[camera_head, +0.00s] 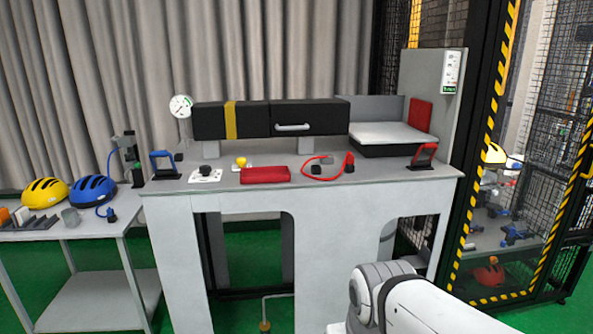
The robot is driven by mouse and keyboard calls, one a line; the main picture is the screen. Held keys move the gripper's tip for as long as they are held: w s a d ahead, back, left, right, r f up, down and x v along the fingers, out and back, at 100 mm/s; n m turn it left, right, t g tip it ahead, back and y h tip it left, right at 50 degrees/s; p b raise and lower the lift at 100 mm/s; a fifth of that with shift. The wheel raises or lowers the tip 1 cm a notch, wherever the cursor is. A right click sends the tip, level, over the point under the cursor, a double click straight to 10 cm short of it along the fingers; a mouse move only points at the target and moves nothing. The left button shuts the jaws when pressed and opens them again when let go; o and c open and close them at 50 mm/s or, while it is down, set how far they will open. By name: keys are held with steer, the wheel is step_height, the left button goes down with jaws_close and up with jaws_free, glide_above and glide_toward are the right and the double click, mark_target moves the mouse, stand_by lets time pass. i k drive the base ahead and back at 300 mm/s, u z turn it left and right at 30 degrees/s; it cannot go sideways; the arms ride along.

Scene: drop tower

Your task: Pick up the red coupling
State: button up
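A red hose (325,177) curves across the right half of the grey workbench top. A small red piece with a dark part (349,161) stands at its right end and looks like the red coupling, though it is too small to be sure. A small dark piece (316,170) lies at the hose's left end. My gripper is out of view; only a white link of my arm shows at the lower right, in front of the bench and well below the red hose.
A red folded-looking block (265,175), a yellow knob (241,162), a black knob on a white plate (206,174) and a red handle (423,156) share the bench (330,196). A striped cage post (493,110) borders the right.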

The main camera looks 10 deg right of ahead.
mark_target(350, 158)
steer(key=k, duration=1.15)
steer(key=z, duration=0.6)
steer(key=i, duration=0.5)
steer(key=z, duration=0.4)
steer(key=i, duration=1.85)
steer(key=u, duration=0.75)
steer(key=i, duration=0.95)
steer(key=u, duration=0.85)
steer(key=k, duration=0.85)
steer(key=u, duration=0.2)
steer(key=i, duration=0.4)
steer(key=z, duration=0.15)
